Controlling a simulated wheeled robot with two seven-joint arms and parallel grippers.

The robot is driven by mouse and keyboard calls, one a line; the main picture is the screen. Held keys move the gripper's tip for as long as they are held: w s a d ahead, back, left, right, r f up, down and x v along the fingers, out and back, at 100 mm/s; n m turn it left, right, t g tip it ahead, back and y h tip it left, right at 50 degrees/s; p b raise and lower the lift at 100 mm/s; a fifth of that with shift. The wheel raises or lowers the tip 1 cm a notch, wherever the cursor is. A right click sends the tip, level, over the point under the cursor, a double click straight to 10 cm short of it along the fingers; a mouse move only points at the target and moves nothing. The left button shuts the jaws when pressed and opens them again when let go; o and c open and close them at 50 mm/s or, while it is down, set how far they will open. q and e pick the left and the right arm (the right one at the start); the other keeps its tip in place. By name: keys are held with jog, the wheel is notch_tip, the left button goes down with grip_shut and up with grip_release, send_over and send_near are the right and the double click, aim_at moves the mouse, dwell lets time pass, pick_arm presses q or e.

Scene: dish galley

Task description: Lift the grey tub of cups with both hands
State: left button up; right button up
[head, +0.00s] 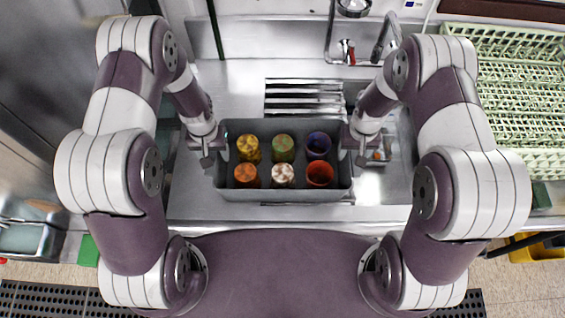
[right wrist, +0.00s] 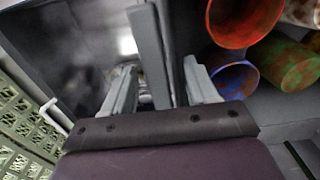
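The grey tub (head: 270,196) stands on the steel counter in the head view, holding several cups in two rows. The back row has a yellow cup (head: 248,145), a green cup (head: 283,146) and a blue-purple cup (head: 319,145). The front row has an orange cup (head: 246,174), a white-brown cup (head: 283,174) and a red cup (head: 319,173). My left gripper (head: 215,157) is open at the tub's left wall, one finger on each side. My right gripper (head: 351,157) is open at the right wall. In the right wrist view the wall (right wrist: 152,50) passes between its fingers, with gaps visible.
A slotted drain (head: 303,98) and a faucet (head: 378,50) lie behind the tub. Pale green racks (head: 515,90) stand at the right. Small items in a metal container (head: 376,156) sit just right of my right gripper. Bare counter (head: 235,85) shows behind the tub.

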pick_arm(q)
grip_shut()
pick_arm(e)
grip_shut()
pick_arm(q)
jog(key=shift+w, duration=0.1)
pick_arm(e)
jog(key=shift+w, duration=0.1)
